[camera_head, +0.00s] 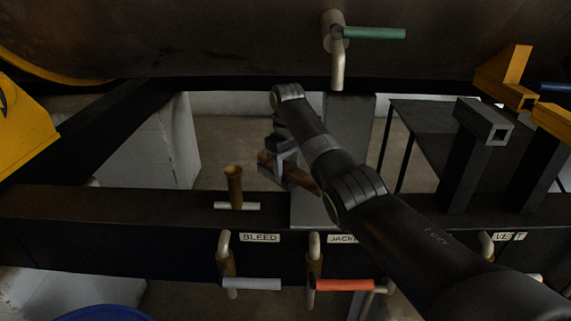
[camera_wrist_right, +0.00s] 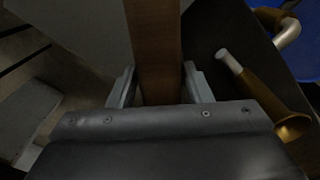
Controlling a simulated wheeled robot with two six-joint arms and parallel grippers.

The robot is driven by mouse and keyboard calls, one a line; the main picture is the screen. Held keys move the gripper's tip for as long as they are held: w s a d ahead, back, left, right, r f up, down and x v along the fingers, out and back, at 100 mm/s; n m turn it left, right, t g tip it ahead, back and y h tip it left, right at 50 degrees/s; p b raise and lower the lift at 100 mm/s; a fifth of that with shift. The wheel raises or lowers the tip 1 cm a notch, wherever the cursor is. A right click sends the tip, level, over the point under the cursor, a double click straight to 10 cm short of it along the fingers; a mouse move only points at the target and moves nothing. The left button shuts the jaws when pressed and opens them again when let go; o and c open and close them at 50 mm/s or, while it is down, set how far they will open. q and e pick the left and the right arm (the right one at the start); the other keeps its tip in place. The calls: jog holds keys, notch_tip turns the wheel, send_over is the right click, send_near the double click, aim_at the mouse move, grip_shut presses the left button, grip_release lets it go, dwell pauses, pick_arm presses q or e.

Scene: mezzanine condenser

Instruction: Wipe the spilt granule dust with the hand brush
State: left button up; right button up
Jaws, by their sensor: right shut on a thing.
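My right gripper (camera_head: 275,168) is in mid-picture in the head view, over the far side of the dark beam. It is shut on a brown wooden bar, which I take to be the hand brush (camera_head: 300,178). In the right wrist view the bar (camera_wrist_right: 157,45) stands between the two fingers (camera_wrist_right: 160,88) and runs out of the top of the picture. No bristles show. I cannot make out any granule dust; my right arm hides part of the beam. My left gripper is not in view.
The dark beam (camera_head: 120,215) carries a brass fitting with a white lever (camera_head: 236,206). Below it are valves with a white lever (camera_head: 252,284) and a red lever (camera_head: 345,285). A green-levered valve (camera_head: 374,33) hangs above. Dark posts (camera_head: 468,160) stand at right.

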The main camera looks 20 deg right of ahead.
jog(key=shift+d+r, duration=0.2)
jog(key=shift+r, duration=0.75)
jog(key=shift+a+r, duration=0.25)
jog(key=shift+r, duration=1.05)
jog(key=shift+d+r, duration=0.1)
jog(key=shift+r, duration=0.05)
